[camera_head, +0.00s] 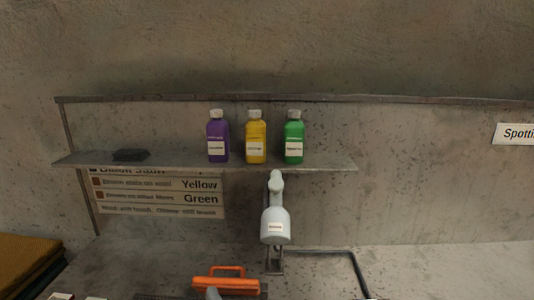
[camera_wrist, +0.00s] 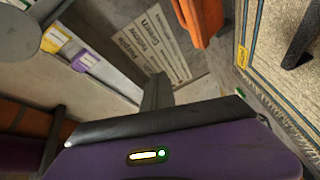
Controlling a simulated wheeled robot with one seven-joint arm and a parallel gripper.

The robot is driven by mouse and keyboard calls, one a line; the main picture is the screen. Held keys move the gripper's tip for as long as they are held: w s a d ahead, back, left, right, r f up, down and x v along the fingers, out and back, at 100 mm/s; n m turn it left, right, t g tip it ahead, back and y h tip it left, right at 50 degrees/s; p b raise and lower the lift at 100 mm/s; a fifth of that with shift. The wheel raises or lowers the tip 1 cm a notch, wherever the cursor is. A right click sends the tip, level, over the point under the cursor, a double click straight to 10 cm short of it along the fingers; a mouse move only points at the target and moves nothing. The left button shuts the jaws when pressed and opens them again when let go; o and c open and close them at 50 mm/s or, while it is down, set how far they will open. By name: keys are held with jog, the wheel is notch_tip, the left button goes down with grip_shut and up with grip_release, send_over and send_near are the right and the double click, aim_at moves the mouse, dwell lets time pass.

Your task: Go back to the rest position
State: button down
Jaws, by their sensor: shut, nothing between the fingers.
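My gripper (camera_wrist: 157,92) shows in the wrist view as a dark, narrow block, shut and empty. It is apart from the orange handle (camera_wrist: 200,20) at the top of that view. I cannot make out my gripper in the head view. There, the orange-handled scrubber (camera_head: 228,281) lies on the worktop at the bottom, its lower part cut off by the picture edge.
A shelf (camera_head: 330,165) holds purple (camera_head: 218,138), yellow (camera_head: 256,138) and green (camera_head: 294,138) bottles and a dark block (camera_head: 130,155). A sign (camera_head: 155,199) hangs on the wall. A fringed rug (camera_wrist: 262,75) is right in the wrist view.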

jog(key=s+d+f+m+h+b, duration=0.2)
jog(key=s+d+m, duration=0.4)
jog(key=s+d, duration=0.4)
jog(key=s+d+f+m+h+b, duration=0.2)
jog(key=s+d+m, duration=0.5)
jog(key=s, duration=1.2)
jog(key=s+d+f+m+g+h+b, duration=0.1)
jog(key=s+d+m+h, duration=0.2)
jog(key=s+d, duration=1.1)
jog(key=shift+s+d+f+m+b, duration=0.35)
jog(key=shift+d+m, duration=0.3)
jog(key=shift+m, duration=1.05)
jog(key=shift+f, duration=0.1)
